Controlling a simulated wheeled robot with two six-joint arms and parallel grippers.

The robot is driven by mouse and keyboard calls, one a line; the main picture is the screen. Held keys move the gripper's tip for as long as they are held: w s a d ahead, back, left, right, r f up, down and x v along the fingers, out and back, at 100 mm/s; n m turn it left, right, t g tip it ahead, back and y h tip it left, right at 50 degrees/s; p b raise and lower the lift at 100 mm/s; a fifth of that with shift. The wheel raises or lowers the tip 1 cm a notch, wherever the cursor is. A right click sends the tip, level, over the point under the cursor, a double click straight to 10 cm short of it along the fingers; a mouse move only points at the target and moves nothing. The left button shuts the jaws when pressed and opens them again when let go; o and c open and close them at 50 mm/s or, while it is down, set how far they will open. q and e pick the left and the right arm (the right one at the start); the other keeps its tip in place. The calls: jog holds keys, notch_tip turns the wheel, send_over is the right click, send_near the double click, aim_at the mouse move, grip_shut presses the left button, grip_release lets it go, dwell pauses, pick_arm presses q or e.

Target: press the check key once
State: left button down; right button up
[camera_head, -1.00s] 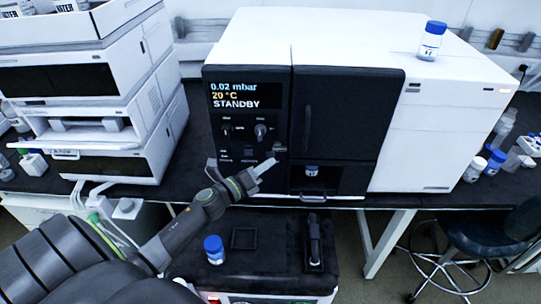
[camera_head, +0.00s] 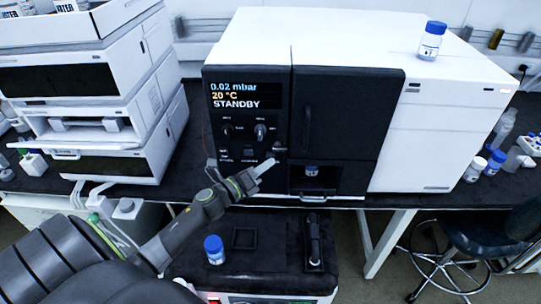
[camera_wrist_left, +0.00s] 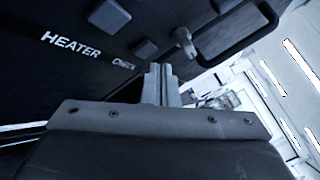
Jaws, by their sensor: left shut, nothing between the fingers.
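The check key (camera_wrist_left: 145,48) is a small dark square button beside the white "Check" label in the left wrist view. It is on the black control panel (camera_head: 215,125) of the large white instrument. My left gripper (camera_head: 269,164) is shut and empty, with its fingertips close in front of the panel's lower right part. In the left wrist view the pale shut fingers (camera_wrist_left: 161,80) are just below and right of the check key. A small gap seems to show there; I cannot tell whether they touch the panel. My right gripper is not in view.
The display (camera_head: 245,94) reads 0.02 mbar, 20 °C, STANDBY. Another dark key (camera_wrist_left: 108,15) lies near the HEATER label. An alcove with a blue-capped vial (camera_head: 312,171) is right of the gripper. A blue-capped jar (camera_head: 214,250) stands on the lower black surface.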

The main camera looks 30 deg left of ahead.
pick_arm(q)
jog(key=shift+w, duration=0.15)
dwell(0.3)
jog(key=shift+w+a, duration=0.2)
jog(key=shift+w, duration=0.05)
jog(key=shift+w+a, duration=0.2)
jog(key=shift+w, duration=0.1)
dwell(0.6)
jog(key=shift+s, duration=0.1)
jog(key=shift+s+d, duration=0.45)
jog(key=shift+s, duration=0.15)
jog(key=shift+s+d+p, duration=0.15)
jog(key=shift+s+d, duration=0.3)
jog(key=shift+s, duration=0.25)
jog(key=shift+s+d+p, duration=0.1)
jog(key=shift+s+d, duration=0.3)
jog(key=shift+s, duration=0.35)
jog(key=shift+s+d+p, duration=0.15)
jog(key=shift+s+d, duration=0.3)
jog(key=shift+s, duration=0.25)
